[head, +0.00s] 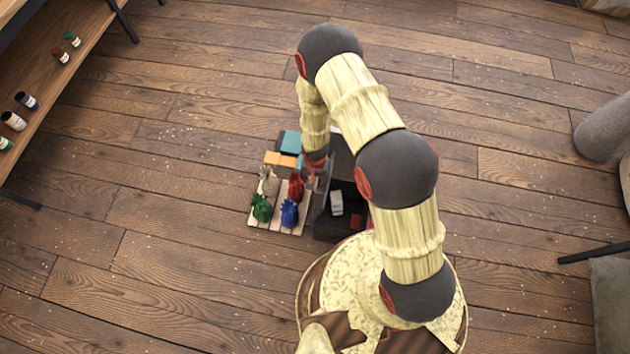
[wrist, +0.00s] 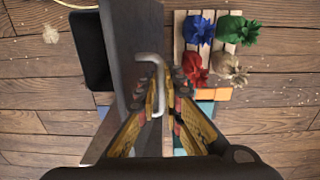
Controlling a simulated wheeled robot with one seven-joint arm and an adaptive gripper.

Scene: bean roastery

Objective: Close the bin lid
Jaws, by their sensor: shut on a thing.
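The dark bin (head: 330,232) stands on the floor just in front of my base, partly hidden by my arm. Its inside is visible from above. The grey lid (wrist: 131,45) stands raised at the bin's side, seen steeply from above in the wrist view. A pale bent handle (wrist: 150,57) sticks out from the lid's face. My gripper (wrist: 168,88) is shut on the handle, with its fingers on either side of it. In the head view my gripper (head: 315,172) is small, at the lid's upper left side.
Left of the bin, a slatted pallet (head: 283,181) carries green, blue, red and beige tied sacks. Orange and teal blocks (head: 290,142) lie behind it. A white item (head: 336,203) and a red item are inside the bin. A shelf with jars (head: 14,121) stands far left.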

